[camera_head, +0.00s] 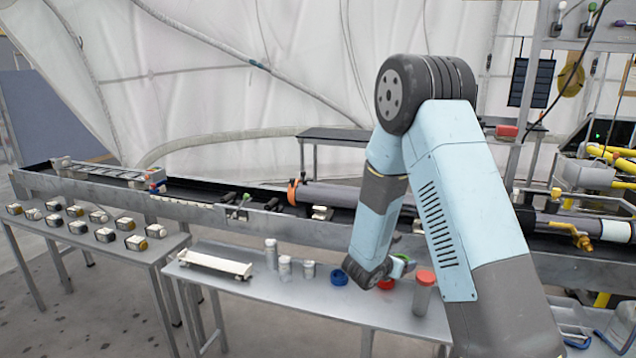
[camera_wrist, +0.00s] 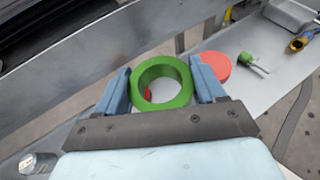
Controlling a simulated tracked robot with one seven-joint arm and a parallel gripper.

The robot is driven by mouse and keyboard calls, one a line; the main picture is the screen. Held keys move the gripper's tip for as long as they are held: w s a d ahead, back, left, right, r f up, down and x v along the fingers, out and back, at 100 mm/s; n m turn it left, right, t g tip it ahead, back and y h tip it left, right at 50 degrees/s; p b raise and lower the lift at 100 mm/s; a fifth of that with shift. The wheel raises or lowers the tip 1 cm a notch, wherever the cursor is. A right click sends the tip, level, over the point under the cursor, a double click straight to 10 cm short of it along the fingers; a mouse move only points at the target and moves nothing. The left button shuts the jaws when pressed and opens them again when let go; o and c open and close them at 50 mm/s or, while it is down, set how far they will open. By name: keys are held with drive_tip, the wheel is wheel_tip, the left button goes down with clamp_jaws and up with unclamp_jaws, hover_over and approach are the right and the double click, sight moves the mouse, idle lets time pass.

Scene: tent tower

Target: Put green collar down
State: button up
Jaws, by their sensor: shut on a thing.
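The green collar (camera_wrist: 181,88) is a thick ring held between the two blue fingers of my gripper (camera_wrist: 162,76) in the wrist view. A finger touches it on each side. In the head view my gripper (camera_head: 402,265) is low over the right part of the grey table (camera_head: 315,296), and only a little of the green collar (camera_head: 407,258) shows past it. A bit of red shows through the ring's hole. I cannot tell how far the collar is above the table.
A blue collar (camera_head: 338,278) and a red one (camera_head: 386,284) lie left of and below my gripper. A red-capped jar (camera_head: 424,292) stands close on the right. Several grey cylinders (camera_head: 285,268) and a white rack (camera_head: 215,264) stand farther left. A conveyor (camera_head: 240,214) runs behind.

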drive_tip(key=w+a+r+n+t+y, duration=0.1)
drive_tip(key=w+r+n+t+y, duration=0.2)
drive_tip(key=w+r+n+y, duration=0.2)
drive_tip(key=shift+r, duration=0.1)
idle(0.3)
